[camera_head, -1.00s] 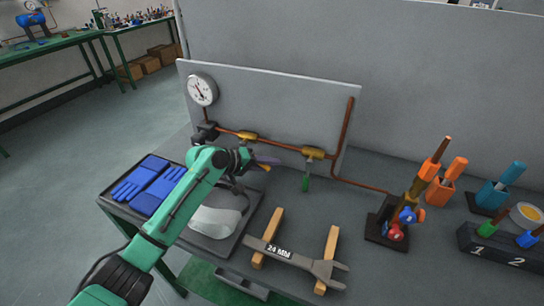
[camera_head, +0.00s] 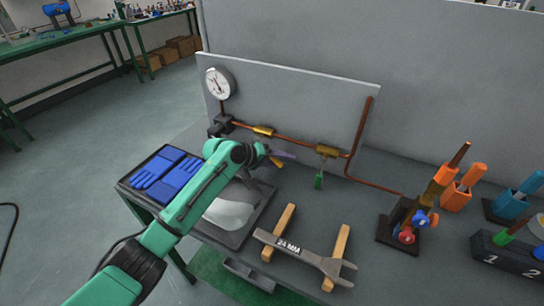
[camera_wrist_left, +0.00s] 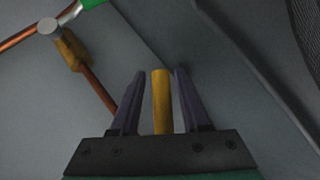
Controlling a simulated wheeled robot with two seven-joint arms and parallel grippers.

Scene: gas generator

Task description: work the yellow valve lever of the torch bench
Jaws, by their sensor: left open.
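The torch bench's upright grey panel carries a copper pipe with two brass valves. The yellow valve lever (camera_wrist_left: 161,100) points out between the fingers of my left gripper (camera_wrist_left: 156,98) in the left wrist view. The fingers are open, one on each side, with gaps to the lever. In the head view my left gripper (camera_head: 281,156) is in front of the left brass valve (camera_head: 263,131), and the yellow lever (camera_head: 277,163) shows partly beside its dark fingers. The right brass valve (camera_head: 327,151) has a green lever (camera_head: 319,181) hanging down. My right gripper is not in view.
A pressure gauge (camera_head: 219,83) is at the panel's upper left. Blue gloves (camera_head: 165,176) and a clear visor (camera_head: 229,209) lie below my left arm. A 24 mm wrench (camera_head: 305,256) rests on wooden blocks. A torch stand (camera_head: 404,228) is to the right.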

